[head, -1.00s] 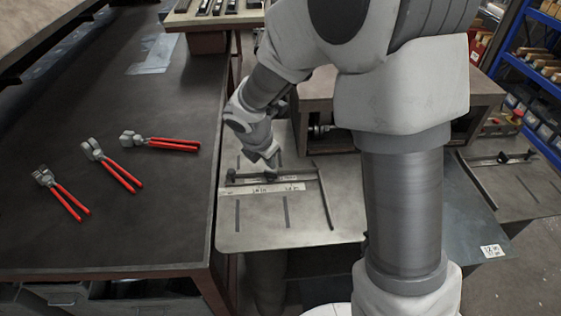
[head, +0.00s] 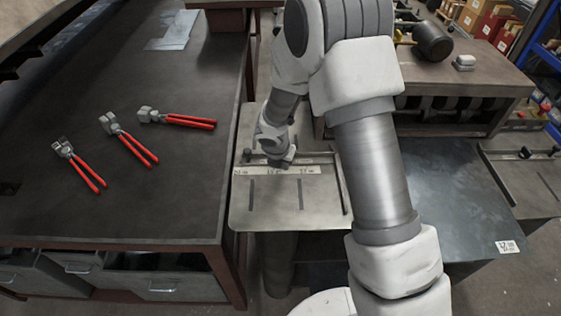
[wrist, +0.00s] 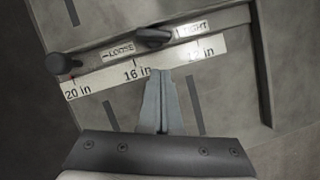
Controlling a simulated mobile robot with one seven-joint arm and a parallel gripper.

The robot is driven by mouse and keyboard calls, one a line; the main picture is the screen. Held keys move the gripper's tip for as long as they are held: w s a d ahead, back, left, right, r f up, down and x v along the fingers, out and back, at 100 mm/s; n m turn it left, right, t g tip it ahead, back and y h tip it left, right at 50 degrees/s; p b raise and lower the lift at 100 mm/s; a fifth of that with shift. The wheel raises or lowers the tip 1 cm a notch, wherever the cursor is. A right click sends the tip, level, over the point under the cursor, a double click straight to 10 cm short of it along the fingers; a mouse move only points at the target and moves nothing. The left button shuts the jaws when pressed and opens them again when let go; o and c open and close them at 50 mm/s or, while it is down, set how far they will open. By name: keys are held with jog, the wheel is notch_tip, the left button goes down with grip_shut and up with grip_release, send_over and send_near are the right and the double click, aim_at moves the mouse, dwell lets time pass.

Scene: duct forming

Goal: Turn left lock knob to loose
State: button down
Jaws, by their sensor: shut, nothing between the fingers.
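A dark lock knob (wrist: 152,38) sits on the fence bar between a LOOSE label (wrist: 119,51) on its left and a TIGHT label (wrist: 193,28) on its right. Its handle lies roughly along the bar; which label it points to is hard to tell. My gripper (wrist: 162,73) is shut and empty, with its fingertips over the scale strip just below the knob in the wrist view, apart from it in the picture. In the head view my gripper (head: 283,162) is low over the fence on the grey plate (head: 265,215) and hides the knob.
A round black knob (wrist: 62,65) stands at the bar's left end, near the 20 in mark. A raised rail (wrist: 262,85) runs along the plate's right side. Red-handled pliers (head: 125,138) lie on the dark bench to the left. A similar fence (head: 525,153) is at far right.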

jog(key=shift+w+d+r+p, duration=0.15)
jog(key=shift+w+d, duration=0.15)
jog(key=shift+w, duration=0.4)
jog(key=shift+w+d+p, duration=0.15)
jog(key=shift+w+d, duration=0.15)
jog(key=shift+w, duration=0.35)
jog(key=shift+w+d+r+n+y+p, duration=0.15)
jog(key=shift+w+d+n+y+p, duration=0.2)
jog(key=shift+n+p, duration=0.45)
jog(key=shift+w+d+n+y, duration=0.1)
jog(key=shift+d+n+y, duration=0.15)
jog(key=shift+n, duration=0.45)
jog(key=shift+w, duration=0.1)
jog(key=shift+d, duration=0.1)
